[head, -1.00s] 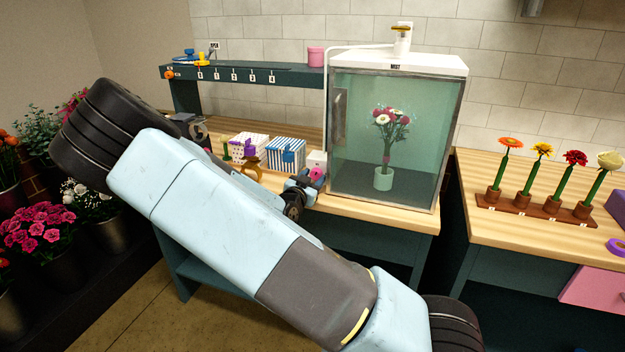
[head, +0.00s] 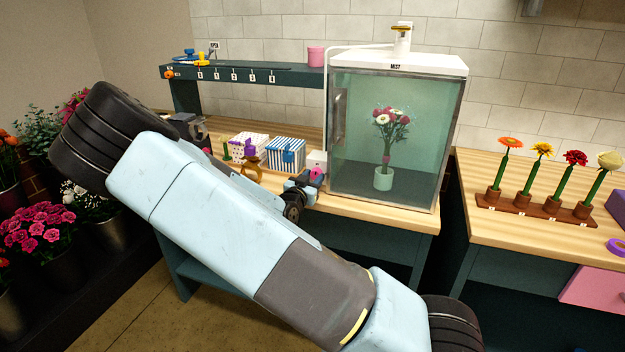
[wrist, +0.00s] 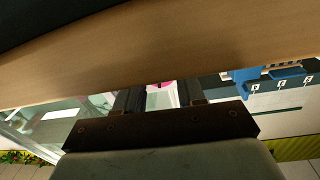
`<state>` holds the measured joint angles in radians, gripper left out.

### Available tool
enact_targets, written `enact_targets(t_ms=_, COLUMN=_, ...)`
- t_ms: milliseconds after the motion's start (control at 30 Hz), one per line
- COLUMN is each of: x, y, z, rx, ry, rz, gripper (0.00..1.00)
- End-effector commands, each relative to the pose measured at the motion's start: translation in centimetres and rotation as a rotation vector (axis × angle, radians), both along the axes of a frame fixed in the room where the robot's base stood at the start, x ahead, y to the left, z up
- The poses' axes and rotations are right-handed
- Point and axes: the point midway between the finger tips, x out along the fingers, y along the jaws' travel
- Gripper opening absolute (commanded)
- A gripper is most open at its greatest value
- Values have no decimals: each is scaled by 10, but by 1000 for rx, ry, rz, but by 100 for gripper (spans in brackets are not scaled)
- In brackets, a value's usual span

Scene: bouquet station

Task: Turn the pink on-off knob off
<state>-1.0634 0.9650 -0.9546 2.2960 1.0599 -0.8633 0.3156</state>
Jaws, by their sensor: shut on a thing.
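The pink knob (head: 317,173) is on the front of a small white box (head: 316,158) on the wooden bench, just left of the glass mist cabinet. My gripper (head: 312,180) is at the knob, in front of the box. In the wrist view, a bit of pink from the knob (wrist: 166,84) shows between the two dark fingers of my gripper (wrist: 158,95), which are shut on it. Most of the knob is hidden by the fingers, and its on or off marks are too small to read.
The glass cabinet (head: 347,190) holding a bouquet in a vase stands close on the right. Striped (head: 287,154) and dotted (head: 248,146) gift boxes stand to the left. A dark numbered shelf (head: 290,76) runs behind. A flower rack (head: 537,213) is on the right-hand bench.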

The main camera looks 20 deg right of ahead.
Motion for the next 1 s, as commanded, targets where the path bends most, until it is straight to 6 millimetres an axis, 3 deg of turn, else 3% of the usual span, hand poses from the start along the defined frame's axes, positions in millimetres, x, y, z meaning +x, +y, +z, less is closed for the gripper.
enact_targets(t_ms=300, x=0, y=0, z=-1, rx=-188, ry=137, rz=0, gripper=8)
enact_targets(t_ms=667, x=0, y=1, z=-1, rx=-209, ry=152, rz=1, gripper=8)
enact_targets(t_ms=700, x=0, y=1, z=-1, rx=-208, ry=152, rz=1, gripper=41)
enact_targets(t_ms=800, x=0, y=1, z=-1, rx=-208, ry=152, rz=1, gripper=49)
enact_targets(t_ms=1000, x=0, y=0, z=-1, rx=-207, ry=151, rz=0, gripper=49)
